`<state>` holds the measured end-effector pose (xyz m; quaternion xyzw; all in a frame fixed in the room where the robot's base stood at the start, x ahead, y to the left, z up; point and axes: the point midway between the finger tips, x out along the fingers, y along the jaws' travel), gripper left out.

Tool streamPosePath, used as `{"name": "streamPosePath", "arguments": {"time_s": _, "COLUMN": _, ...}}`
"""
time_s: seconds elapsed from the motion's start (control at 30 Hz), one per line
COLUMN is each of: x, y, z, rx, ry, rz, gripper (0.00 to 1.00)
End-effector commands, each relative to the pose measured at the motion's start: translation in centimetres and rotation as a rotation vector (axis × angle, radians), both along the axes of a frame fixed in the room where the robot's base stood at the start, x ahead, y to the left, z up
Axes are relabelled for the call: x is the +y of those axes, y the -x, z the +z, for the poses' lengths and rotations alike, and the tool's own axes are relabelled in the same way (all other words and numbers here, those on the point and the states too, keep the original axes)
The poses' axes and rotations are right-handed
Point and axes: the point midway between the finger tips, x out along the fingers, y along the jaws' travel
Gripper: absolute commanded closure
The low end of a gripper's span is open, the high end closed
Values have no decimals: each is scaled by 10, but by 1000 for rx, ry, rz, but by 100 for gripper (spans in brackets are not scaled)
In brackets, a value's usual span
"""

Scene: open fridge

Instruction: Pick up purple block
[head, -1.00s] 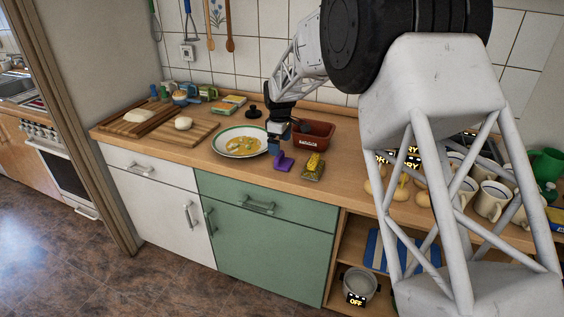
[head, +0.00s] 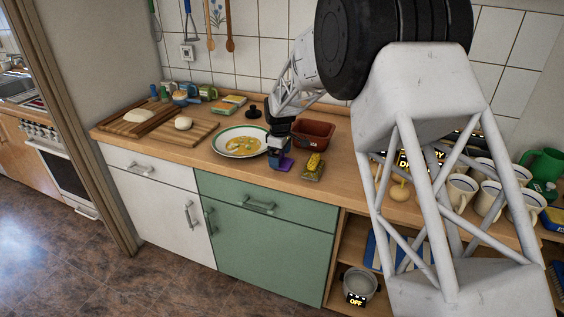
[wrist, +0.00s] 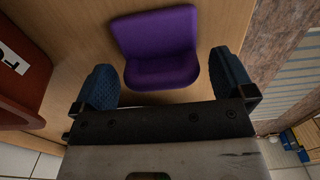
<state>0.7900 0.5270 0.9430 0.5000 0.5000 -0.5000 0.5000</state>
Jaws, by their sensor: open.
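The purple block (wrist: 158,38) has an upright face and a rounded foot, and sits on the wooden counter. In the wrist view it lies ahead of and between the two blue fingertips of my gripper (wrist: 164,82). The fingers are spread wide, with a gap seen on either side of the block. In the head view my gripper (head: 278,158) is low over the counter and hides part of the purple block (head: 286,165).
A yellow-topped grater-like item (head: 313,167) stands close to the right of the block. A reddish-brown container (head: 315,133) is behind it, and a plate of food (head: 240,141) is to the left. The counter's front edge (head: 270,186) is near.

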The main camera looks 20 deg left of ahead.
Motion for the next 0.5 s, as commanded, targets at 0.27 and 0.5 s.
{"name": "streamPosePath", "arguments": {"time_s": 0.27, "x": 0, "y": 0, "z": 0, "rx": 0, "ry": 0, "rz": 0, "gripper": 15}}
{"name": "streamPosePath", "arguments": {"time_s": 0.5, "x": 0, "y": 0, "z": 0, "rx": 0, "ry": 0, "rz": 0, "gripper": 45}}
